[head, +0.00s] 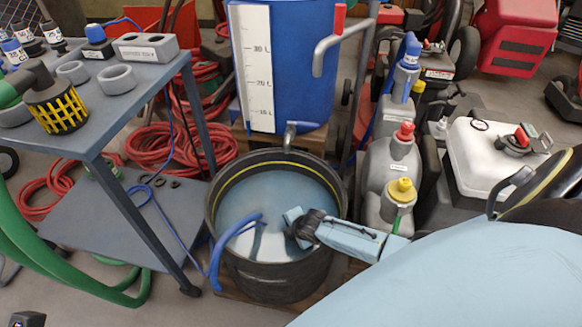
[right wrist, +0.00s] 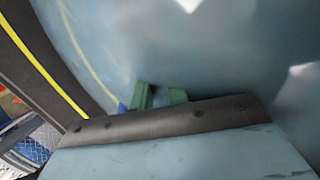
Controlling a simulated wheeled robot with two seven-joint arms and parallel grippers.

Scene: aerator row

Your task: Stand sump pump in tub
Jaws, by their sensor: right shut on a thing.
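The tub (head: 275,274) is black and round with a yellow line inside its rim, and holds cloudy bluish water. Its dark wall and yellow line also show in the right wrist view (right wrist: 45,60). My right gripper (head: 297,218) reaches over the tub's right rim, low over the water. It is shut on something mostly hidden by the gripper. In the right wrist view, my green fingertips (right wrist: 158,96) show beyond the dark housing, with a small patch of blue beside them. I cannot make out the sump pump's shape or whether it is upright.
A blue hose (head: 216,262) bends over the tub's front left rim into the water. A blue barrel (head: 300,60) with a white scale stands behind. A grey bench (head: 130,105) stands left; jugs (head: 385,165) crowd the right. Red hose (head: 150,145) coils on the floor.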

